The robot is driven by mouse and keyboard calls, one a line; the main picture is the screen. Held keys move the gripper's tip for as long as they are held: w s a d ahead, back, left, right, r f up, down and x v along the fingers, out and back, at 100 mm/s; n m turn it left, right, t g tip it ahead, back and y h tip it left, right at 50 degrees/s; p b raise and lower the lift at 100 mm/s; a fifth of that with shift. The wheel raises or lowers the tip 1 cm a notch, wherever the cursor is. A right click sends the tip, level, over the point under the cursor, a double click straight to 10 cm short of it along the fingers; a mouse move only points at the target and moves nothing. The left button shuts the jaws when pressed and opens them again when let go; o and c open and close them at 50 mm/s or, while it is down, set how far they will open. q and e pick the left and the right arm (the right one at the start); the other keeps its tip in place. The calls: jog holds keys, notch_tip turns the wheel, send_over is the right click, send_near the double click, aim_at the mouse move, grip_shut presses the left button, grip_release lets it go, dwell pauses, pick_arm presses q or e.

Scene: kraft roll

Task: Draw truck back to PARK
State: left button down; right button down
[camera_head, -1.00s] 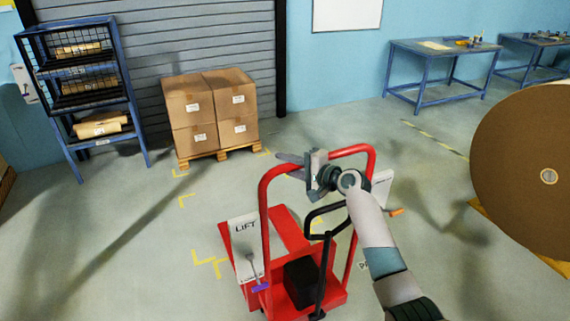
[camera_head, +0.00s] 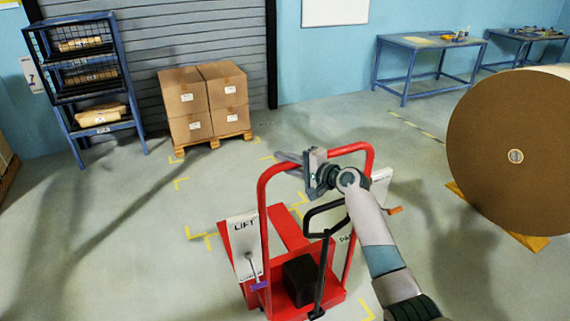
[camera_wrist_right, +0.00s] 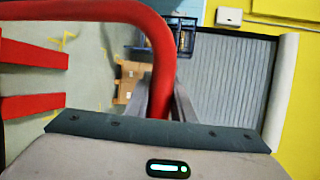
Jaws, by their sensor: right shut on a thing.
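The red truck (camera_head: 296,227) stands in the middle of the head view, with a tall red hoop handle, a LIFT plate at its left and a black box on its deck. My right gripper (camera_head: 300,168) is shut on the upper left part of the hoop. In the right wrist view, the red bar (camera_wrist_right: 160,75) passes between the two fingers. Partly hidden black letters beginning "PA" (camera_head: 346,239) show behind the hoop's right post. Yellow corner marks (camera_head: 200,237) lie on the floor by the truck. My left gripper is not in view.
Stacked cartons (camera_head: 207,103) stand on a pallet by the shutter. A blue rack (camera_head: 83,85) is at the left. A large brown roll (camera_head: 495,165) sits on a yellow base at the right. Blue tables (camera_head: 430,60) stand at the back. Floor left of the truck is clear.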

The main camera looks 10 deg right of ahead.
jog(key=shift+f, duration=0.15)
jog(key=c, duration=1.5)
grip_release()
jog(key=shift+c, duration=0.2)
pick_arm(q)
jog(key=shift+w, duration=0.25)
pick_arm(e)
jog(key=shift+s, duration=0.1)
jog(key=shift+s+d, duration=0.1)
jog(key=shift+d, duration=0.05)
pick_arm(q)
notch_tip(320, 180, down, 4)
jog(key=b, duration=0.4)
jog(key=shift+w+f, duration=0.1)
pick_arm(e)
jog(key=v, duration=1.7)
